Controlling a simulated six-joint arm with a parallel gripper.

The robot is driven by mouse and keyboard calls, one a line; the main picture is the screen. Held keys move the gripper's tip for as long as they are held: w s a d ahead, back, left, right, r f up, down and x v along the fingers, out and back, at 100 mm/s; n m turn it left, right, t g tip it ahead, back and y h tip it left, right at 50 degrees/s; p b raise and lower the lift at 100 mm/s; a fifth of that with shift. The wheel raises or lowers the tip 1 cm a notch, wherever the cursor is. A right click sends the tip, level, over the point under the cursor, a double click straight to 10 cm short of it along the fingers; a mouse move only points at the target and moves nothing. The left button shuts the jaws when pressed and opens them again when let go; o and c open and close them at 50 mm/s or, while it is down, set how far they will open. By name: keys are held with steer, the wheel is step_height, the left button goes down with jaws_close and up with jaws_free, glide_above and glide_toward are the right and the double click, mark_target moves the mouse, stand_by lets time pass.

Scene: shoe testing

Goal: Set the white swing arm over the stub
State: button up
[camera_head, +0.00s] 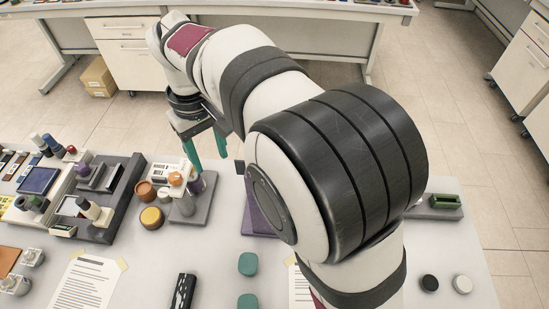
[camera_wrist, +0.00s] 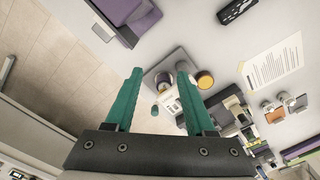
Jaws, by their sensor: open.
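A white piece with orange parts (camera_head: 166,174), perhaps the white swing arm, sits by a grey base plate (camera_head: 187,213) on the left half of the table. My gripper (camera_head: 208,163) is open and empty, above and behind the plate, apart from everything. It also spans the wrist view (camera_wrist: 160,72). How the white piece is mounted is unclear.
A dark rack (camera_head: 122,195) lies further left. A purple pad (camera_head: 258,217) is to the right, partly behind my arm. Teal blocks (camera_head: 248,264) lie in front.

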step_height(320, 180, up, 5)
steer(key=s+d+m, duration=0.5)
steer(key=d, duration=0.7)
steer(key=shift+s+d+r+m+y, duration=0.2)
steer(key=shift+d+r+m+y, duration=0.05)
steer(key=shift+d+m+y, duration=0.1)
steer(key=s+d+f+m, duration=0.4)
steer(key=s, duration=0.3)
steer(key=s+d+f+m+y, duration=0.1)
steer(key=s+d+f+m, duration=0.3)
steer(key=s, duration=0.3)
steer(key=shift+s+d+m, duration=0.4)
steer(key=shift+d+m, duration=0.05)
steer(key=shift+d, duration=0.25)
